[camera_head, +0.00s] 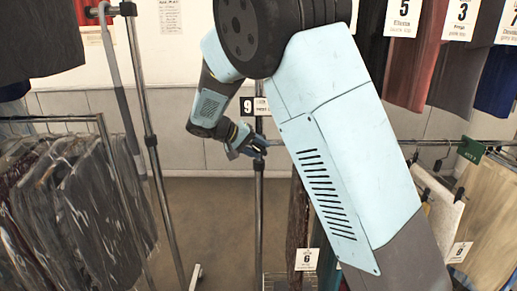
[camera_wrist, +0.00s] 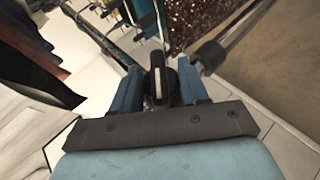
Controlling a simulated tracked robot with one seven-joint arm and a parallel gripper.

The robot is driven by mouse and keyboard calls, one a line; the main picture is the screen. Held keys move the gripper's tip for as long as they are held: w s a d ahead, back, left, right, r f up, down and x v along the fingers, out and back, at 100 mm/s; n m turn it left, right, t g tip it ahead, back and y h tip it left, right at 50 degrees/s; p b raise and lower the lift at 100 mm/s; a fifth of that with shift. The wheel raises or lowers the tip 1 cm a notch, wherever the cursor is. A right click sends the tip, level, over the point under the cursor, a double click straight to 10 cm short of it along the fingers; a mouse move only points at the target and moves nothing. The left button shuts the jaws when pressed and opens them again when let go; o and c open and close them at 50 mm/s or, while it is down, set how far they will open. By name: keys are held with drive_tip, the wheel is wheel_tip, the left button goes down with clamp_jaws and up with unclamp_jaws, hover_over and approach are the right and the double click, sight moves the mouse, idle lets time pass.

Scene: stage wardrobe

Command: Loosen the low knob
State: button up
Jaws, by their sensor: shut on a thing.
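My gripper (camera_head: 247,147) is at the upright post of a clothes rack in the head camera view, with my arm reaching forward to it. In the wrist view my gripper (camera_wrist: 158,88) has its two blue fingers on either side of a black knob (camera_wrist: 157,80) with a pale line down its face. The fingers are shut on this knob. The knob sits where a rack post and a bar (camera_wrist: 240,30) meet. In the head view the knob is too small and too covered by the gripper to make out.
Bagged dark garments (camera_head: 75,205) hang on a rack at the left. A label marked 9 (camera_head: 254,106) is just above my gripper. Numbered garments hang at the upper right, and pale trousers (camera_head: 492,215) at the lower right. Bare floor (camera_head: 220,215) shows in the middle.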

drive_tip(key=h, duration=0.2)
drive_tip(key=n+h, duration=0.1)
drive_tip(key=shift+a+f+t, duration=0.2)
drive_tip(key=shift+f+t, duration=0.05)
drive_tip(key=shift+t, duration=0.05)
drive_tip(key=shift+f+n+t+h, duration=0.15)
drive_tip(key=shift+n+t+h, duration=0.45)
drive_tip(key=shift+h, duration=1.3)
drive_tip(key=shift+s, duration=0.1)
drive_tip(key=o, duration=0.7)
drive_tip(key=shift+o, duration=1.4)
drive_tip(key=v, duration=1.3)
drive_tip(key=shift+a+f, duration=0.2)
drive_tip(key=shift+a, duration=0.2)
